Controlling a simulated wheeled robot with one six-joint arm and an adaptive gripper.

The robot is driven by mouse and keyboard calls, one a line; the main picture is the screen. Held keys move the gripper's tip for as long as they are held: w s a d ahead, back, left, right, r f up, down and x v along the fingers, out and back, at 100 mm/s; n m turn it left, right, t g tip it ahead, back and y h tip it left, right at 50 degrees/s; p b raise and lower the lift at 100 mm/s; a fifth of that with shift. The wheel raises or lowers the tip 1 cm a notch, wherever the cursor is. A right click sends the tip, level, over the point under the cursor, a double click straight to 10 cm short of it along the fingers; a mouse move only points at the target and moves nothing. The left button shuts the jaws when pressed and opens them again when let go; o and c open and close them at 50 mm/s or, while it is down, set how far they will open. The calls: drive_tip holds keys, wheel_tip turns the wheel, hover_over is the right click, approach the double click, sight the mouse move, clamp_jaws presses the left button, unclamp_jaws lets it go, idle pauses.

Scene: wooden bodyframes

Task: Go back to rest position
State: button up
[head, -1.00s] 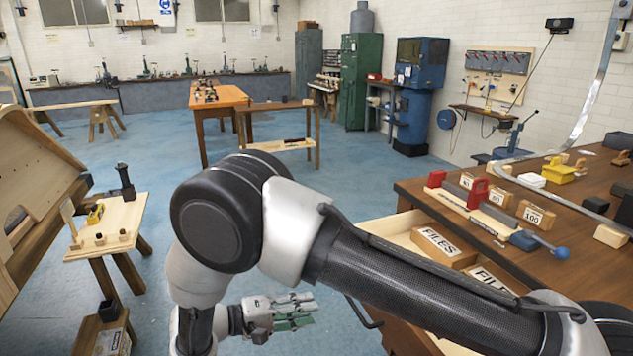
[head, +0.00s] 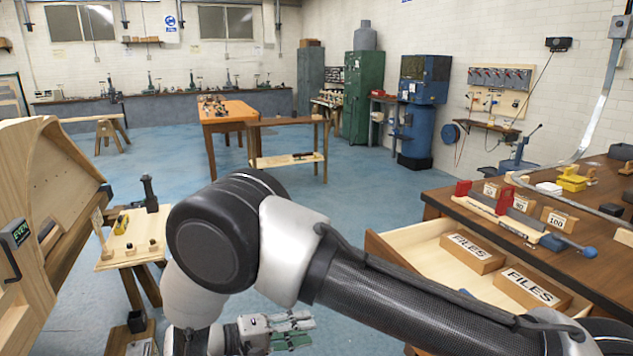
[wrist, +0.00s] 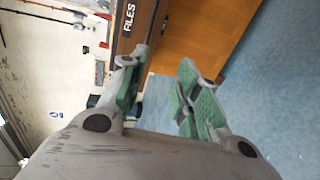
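My arm is bent across the head view, with the elbow at the centre. My gripper (head: 290,330) shows low in the head view, pointing right, below the arm and left of the open drawer (head: 400,250). In the wrist view my gripper (wrist: 162,75) has its two green-padded fingers spread apart, with nothing held between them. The wooden desk front (wrist: 205,40) and blue floor (wrist: 270,100) show beyond the fingers.
Two FILES blocks (head: 472,252) (head: 530,287) lie in the open drawer. The desk (head: 600,200) at right bears sanding blocks and tools. A wooden bodyframe (head: 50,190) and small stand (head: 135,240) are at left. Blue floor (head: 370,185) is clear beyond.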

drive_tip(key=s+d+f+n+g+y, duration=0.1)
drive_tip(key=s+d+f+n+g, duration=0.1)
drive_tip(key=s+d+n+g, duration=0.25)
drive_tip(key=w+d+r+g+y, duration=0.2)
drive_tip(key=d+r+g+y, duration=0.2)
drive_tip(key=d+r+y, duration=0.8)
drive_tip(key=s+d+r+m+t, duration=0.3)
drive_tip(key=s+d+r+m, duration=0.1)
drive_tip(key=d+r, duration=0.6)
drive_tip(key=s+d+r+m+t+y, duration=0.1)
drive_tip(key=s+d+r+m+t, duration=0.3)
drive_tip(key=d+r, duration=0.7)
drive_tip(key=s+d+m, duration=0.1)
drive_tip(key=d, duration=0.2)
drive_tip(key=shift+s+r, duration=0.15)
drive_tip(key=shift+r, duration=0.15)
